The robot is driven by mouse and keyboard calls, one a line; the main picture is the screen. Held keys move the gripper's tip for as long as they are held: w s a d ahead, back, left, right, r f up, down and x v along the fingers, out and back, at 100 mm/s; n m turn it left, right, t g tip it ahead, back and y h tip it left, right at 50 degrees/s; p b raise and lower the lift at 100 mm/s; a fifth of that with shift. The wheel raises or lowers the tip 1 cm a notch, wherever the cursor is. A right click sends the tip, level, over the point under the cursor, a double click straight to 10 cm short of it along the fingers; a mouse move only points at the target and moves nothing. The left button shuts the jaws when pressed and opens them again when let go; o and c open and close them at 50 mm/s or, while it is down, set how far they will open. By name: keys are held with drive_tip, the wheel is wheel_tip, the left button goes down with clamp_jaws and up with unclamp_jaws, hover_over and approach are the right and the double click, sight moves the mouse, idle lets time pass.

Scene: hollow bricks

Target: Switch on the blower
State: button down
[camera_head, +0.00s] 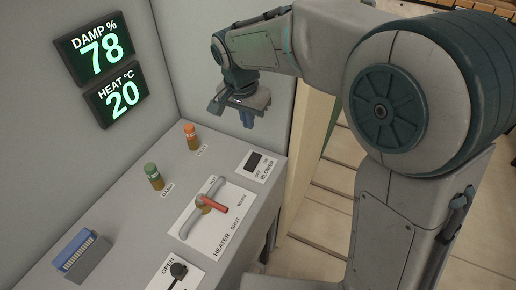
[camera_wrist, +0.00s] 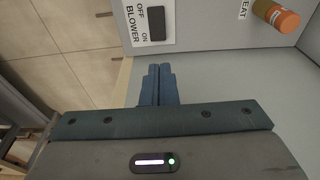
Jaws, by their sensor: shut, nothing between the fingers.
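The blower switch (camera_head: 255,163) is a dark rocker on a white plate marked OFF, ON and BLOWER, at the right end of the grey panel. In the wrist view the switch (camera_wrist: 157,22) is at the top, just beyond my fingertips. My gripper (camera_head: 247,122) points down above the far right part of the panel, with its blue fingers shut and empty. In the wrist view the gripper (camera_wrist: 160,70) has its fingers together, apart from the switch in the picture. I cannot tell which way the rocker is tipped.
An orange-topped knob (camera_head: 190,136) and a green-topped knob (camera_head: 154,176) stand on the panel. The red heater lever (camera_head: 213,204) and a black-knobbed lever (camera_head: 178,270) are nearer. Wall displays read damp 78 (camera_head: 101,47) and heat 20 (camera_head: 117,97).

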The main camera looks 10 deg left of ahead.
sight(254, 156)
drive_tip(key=f, duration=0.4)
drive_tip(key=w+f+p, duration=0.1)
drive_tip(key=f, duration=0.4)
drive_tip(key=w+d+f+p, duration=0.1)
drive_tip(key=f, duration=0.3)
drive_tip(key=shift+w+f, duration=0.2)
drive_tip(key=shift+f, duration=0.2)
drive_tip(key=shift+a, duration=0.1)
